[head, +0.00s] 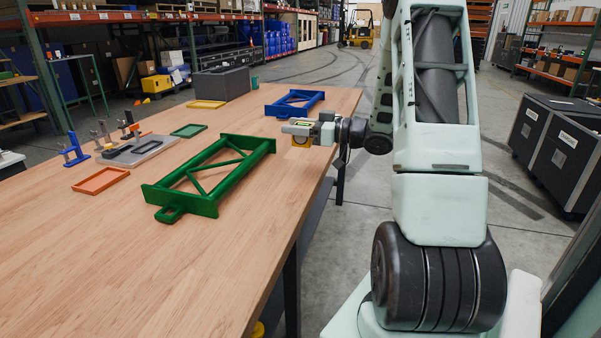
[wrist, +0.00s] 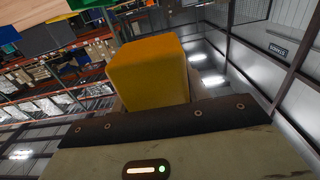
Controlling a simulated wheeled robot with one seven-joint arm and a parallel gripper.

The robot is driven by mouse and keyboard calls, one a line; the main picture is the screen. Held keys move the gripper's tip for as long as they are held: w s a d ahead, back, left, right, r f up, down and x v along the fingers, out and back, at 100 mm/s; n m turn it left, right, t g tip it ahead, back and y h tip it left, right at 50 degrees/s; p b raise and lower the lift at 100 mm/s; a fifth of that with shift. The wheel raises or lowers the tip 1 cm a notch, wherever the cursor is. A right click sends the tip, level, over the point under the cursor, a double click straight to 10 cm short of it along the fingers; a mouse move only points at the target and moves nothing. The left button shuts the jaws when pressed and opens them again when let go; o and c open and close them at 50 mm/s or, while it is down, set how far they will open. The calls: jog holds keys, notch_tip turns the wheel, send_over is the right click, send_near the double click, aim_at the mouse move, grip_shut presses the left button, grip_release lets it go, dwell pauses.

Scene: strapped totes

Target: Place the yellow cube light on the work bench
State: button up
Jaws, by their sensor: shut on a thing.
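My gripper (head: 301,131) is shut on the yellow cube light (head: 301,141). In the wrist view the yellow cube light (wrist: 148,72) fills the middle, above the gripper's dark front edge, and hides what lies behind it. The work bench (head: 120,265) has a long wooden top. In the head view the gripper and cube appear against the bench top near its right edge, between the green and blue frames. How high the cube is above the bench is hard to tell.
A green frame (head: 208,192) lies nearest the cube, with a blue frame (head: 294,112) behind it. A green tray (head: 188,130), orange tray (head: 101,181), yellow tray (head: 206,104) and grey box (head: 222,83) are farther left and back. The bench's near part is clear.

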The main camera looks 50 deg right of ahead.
notch_tip(320, 180, down, 9)
jog(key=shift+f, duration=0.1)
dwell(0.3)
jog(key=shift+f+b, duration=0.15)
jog(key=shift+b, duration=0.2)
jog(key=o, duration=1.2)
jog(key=shift+o, duration=0.2)
